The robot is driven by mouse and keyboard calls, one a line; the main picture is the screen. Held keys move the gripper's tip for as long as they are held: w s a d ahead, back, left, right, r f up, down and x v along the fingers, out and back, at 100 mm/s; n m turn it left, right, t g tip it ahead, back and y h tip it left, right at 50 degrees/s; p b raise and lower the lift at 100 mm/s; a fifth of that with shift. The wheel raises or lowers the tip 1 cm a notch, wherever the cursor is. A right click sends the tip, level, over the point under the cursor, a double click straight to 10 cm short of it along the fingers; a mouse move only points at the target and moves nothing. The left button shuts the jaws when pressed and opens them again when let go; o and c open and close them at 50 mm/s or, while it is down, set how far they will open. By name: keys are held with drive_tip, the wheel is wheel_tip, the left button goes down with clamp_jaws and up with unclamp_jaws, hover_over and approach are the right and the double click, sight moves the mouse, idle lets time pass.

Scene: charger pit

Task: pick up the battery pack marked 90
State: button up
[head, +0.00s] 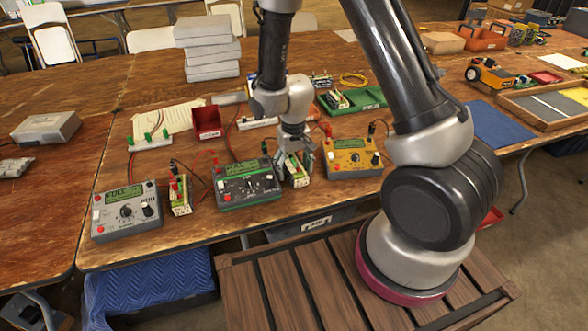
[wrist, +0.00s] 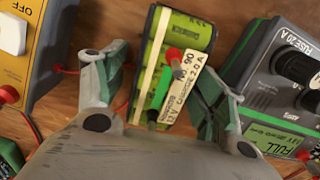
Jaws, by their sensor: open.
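The battery pack marked 90 (wrist: 186,40) is green and yellow with a white label, a red plug and a green plug on its near end. It lies between my open gripper's fingers (wrist: 158,88) in the wrist view, with a gap on the left; the right finger is very close, and I cannot tell if it touches. In the head view my gripper (head: 294,160) is right above the pack (head: 299,181), which stands on the table between the green charger (head: 247,185) and the yellow charger (head: 352,158). The gripper hides its upper part.
The green charger (wrist: 275,85) and yellow charger (wrist: 28,50) flank the pack closely, with thin red leads nearby. A grey charger (head: 127,211) and another pack (head: 180,195) stand farther left. A red bin (head: 206,122) and green tray (head: 352,101) lie behind.

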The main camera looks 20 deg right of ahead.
clamp_jaws()
drive_tip(key=shift+r, duration=0.1)
